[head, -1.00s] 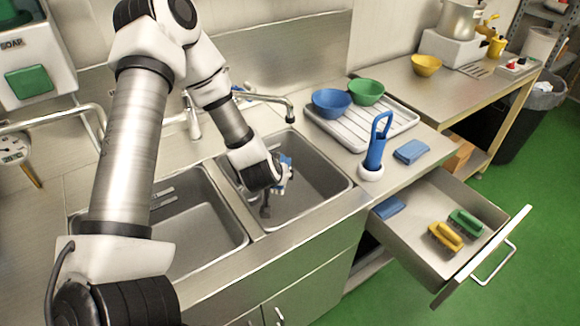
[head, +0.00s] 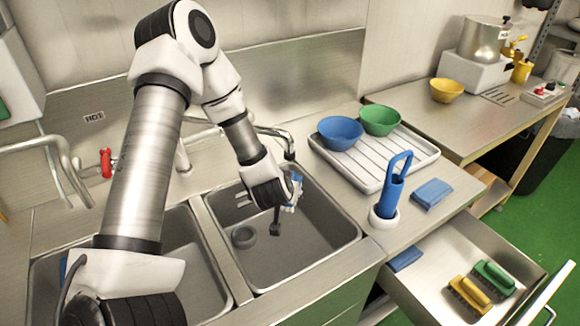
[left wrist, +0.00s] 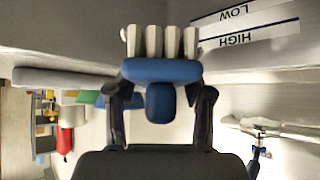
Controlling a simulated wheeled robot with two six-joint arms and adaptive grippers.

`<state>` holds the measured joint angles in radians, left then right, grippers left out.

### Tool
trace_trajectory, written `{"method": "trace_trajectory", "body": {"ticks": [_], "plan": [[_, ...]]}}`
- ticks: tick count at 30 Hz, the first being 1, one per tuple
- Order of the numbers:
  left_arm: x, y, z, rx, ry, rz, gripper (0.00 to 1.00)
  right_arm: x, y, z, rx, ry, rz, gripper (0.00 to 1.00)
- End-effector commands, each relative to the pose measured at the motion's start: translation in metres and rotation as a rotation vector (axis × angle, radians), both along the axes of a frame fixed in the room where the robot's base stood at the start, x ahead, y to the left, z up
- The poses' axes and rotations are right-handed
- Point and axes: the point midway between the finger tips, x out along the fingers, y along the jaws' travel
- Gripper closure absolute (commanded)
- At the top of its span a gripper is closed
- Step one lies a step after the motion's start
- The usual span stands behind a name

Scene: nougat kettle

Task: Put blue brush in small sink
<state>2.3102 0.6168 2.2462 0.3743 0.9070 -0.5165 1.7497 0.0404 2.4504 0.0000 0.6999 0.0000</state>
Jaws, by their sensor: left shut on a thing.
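My left gripper (head: 284,207) is over the right-hand, smaller-looking sink basin (head: 318,240), with its fingers pointing down into it. In the left wrist view the gripper (left wrist: 160,105) is shut on the blue brush (left wrist: 160,71), which has a blue back and handle and pale bristle tufts. In the head view only a bit of the brush (head: 295,187) shows beside the fingers. The brush is held off the basin floor, as far as I can tell. My right gripper is not in view.
The left basin (head: 185,262) lies beside it, past a steel divider. A faucet (head: 289,150) reaches over the back. A drying rack (head: 376,165) with blue (head: 340,132) and green bowls stands right. An open drawer (head: 455,262) holds yellow and green brushes. A blue-handled tool (head: 393,190) stands in a white holder.

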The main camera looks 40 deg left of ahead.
Motion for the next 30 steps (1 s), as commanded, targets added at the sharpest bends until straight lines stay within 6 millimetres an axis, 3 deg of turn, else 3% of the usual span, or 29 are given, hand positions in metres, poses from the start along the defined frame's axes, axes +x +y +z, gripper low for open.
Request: {"method": "trace_trajectory", "body": {"ticks": [1,9,13,26,30], "plan": [[0.000,0.000,-0.017,0.000,0.000,0.000,0.93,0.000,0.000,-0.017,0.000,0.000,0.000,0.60],[0.000,0.000,-0.056,0.000,-0.001,0.000,0.93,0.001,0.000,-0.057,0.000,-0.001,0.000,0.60],[0.000,0.001,-0.070,0.002,0.002,0.000,0.93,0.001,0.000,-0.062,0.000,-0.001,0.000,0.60],[0.000,0.001,-0.149,0.003,0.004,-0.001,0.93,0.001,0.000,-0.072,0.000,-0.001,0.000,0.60],[0.001,0.000,-0.157,0.000,0.000,0.000,0.93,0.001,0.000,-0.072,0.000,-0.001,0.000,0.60]]}}
